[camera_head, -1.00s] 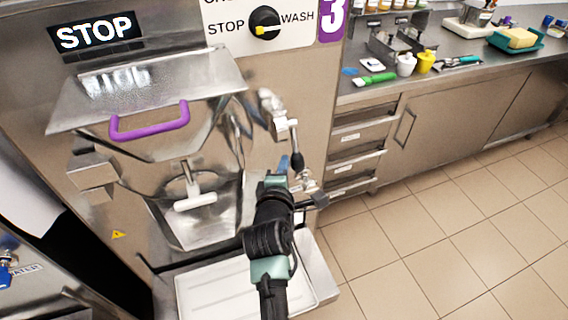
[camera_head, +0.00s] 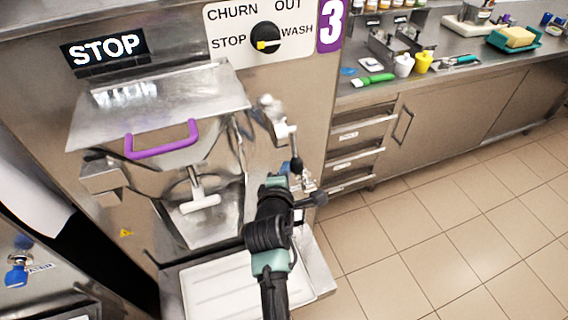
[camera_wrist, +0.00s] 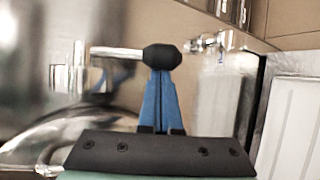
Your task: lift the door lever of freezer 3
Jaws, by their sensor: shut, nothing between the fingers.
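Freezer 3 (camera_head: 198,80) stands at the left in the head view, with a purple-handled hopper lid (camera_head: 162,140). Its door lever (camera_head: 292,142) hangs at the right of the front, a metal arm pointing down to a black knob (camera_head: 297,165). My gripper (camera_head: 284,169) is just below and left of the knob, partly hidden by my wrist. In the wrist view, a black knob on a metal rod (camera_wrist: 162,57) lies across the tips of my blue fingers (camera_wrist: 163,80). The fingers are shut and hold nothing; whether they touch the knob I cannot tell.
The control dial (camera_head: 265,38) and the STOP display (camera_head: 104,47) are above. A white tray (camera_head: 215,290) lies below the spout. A counter (camera_head: 450,65) with several small items is at the right. The tiled floor (camera_head: 440,220) is clear.

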